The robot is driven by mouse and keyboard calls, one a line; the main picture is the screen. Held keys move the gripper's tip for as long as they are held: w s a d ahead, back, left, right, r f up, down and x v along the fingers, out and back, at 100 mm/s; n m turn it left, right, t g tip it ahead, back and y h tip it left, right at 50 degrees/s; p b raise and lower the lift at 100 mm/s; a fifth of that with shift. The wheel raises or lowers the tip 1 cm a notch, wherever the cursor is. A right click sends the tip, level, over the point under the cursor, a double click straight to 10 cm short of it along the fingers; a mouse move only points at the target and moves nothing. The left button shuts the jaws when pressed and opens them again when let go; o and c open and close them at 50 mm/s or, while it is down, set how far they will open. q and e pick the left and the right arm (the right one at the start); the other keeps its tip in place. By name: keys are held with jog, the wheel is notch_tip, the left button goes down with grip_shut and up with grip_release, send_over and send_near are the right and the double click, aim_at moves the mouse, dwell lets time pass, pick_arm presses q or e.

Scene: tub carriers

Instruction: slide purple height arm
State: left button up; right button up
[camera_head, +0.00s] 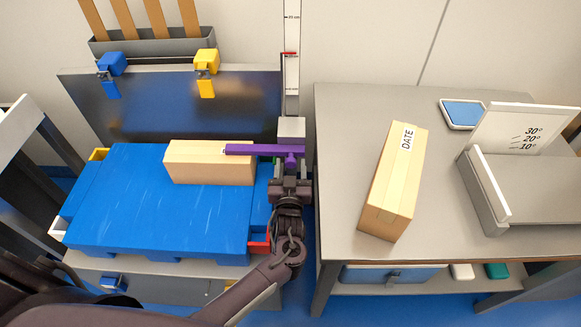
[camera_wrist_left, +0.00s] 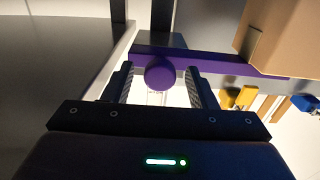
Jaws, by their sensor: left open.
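The purple height arm (camera_head: 262,150) reaches left from the upright measuring post (camera_head: 290,75), and its tip lies over or against the cardboard box on the blue platform. My left gripper (camera_head: 291,172) is at the arm's post end. In the left wrist view the gripper (camera_wrist_left: 161,90) is open, with a round purple knob (camera_wrist_left: 160,73) between its fingers. A gap shows on each side of the knob. The purple bar (camera_wrist_left: 210,60) runs behind the knob toward a cardboard box (camera_wrist_left: 281,38). My right gripper is not in view.
The cardboard box (camera_head: 205,163) sits on the blue platform (camera_head: 150,215). A grey table (camera_head: 340,130) at right bears a box marked DATE (camera_head: 393,185) and an angle stand (camera_head: 485,190). Blue (camera_head: 111,65) and yellow (camera_head: 206,62) clamps top the dark panel (camera_head: 180,110).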

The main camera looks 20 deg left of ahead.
pick_arm(q)
jog(key=v, duration=0.8)
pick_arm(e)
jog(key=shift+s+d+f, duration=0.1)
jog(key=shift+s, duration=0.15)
pick_arm(q)
jog(key=shift+w, duration=0.1)
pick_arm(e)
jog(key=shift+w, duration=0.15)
